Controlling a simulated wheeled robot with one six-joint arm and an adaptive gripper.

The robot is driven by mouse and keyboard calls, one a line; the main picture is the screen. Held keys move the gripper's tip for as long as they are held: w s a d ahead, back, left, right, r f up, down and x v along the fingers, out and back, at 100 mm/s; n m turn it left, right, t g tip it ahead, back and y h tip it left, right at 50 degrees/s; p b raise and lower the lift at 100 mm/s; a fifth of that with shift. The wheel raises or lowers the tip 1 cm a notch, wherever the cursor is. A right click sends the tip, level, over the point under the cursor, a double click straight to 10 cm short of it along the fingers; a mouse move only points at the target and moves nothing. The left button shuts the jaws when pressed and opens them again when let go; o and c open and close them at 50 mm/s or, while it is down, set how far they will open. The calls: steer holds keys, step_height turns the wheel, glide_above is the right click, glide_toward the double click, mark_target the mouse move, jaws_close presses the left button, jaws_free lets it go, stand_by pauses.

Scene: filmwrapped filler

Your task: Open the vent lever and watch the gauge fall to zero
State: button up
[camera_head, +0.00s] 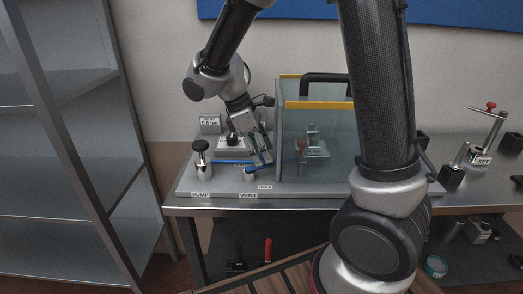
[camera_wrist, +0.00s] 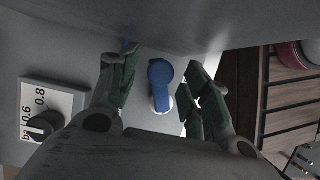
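The blue vent lever (camera_head: 249,171) sits on a short pale post behind the VENT label (camera_head: 248,196), with an OPEN label (camera_head: 265,187) to its right. My gripper (camera_head: 262,157) is just above and behind it, fingers pointing down. In the wrist view the lever (camera_wrist: 160,74) lies between the two spread green-padded fingers of my gripper (camera_wrist: 162,88), with gaps on both sides. The gauge (camera_head: 233,142) stands behind on a white block. In the wrist view its plate (camera_wrist: 66,98) shows 0.6 and 0.8; the reading is unclear.
A black-topped pump (camera_head: 201,158) stands left of the lever. A blue bar (camera_head: 230,162) runs between them. A clear-walled box with a yellow top edge (camera_head: 290,76) stands close to the right of my gripper. A metal shelf (camera_head: 75,150) is at far left.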

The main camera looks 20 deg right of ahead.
steer(key=v, duration=1.2)
steer(key=shift+a, duration=0.1)
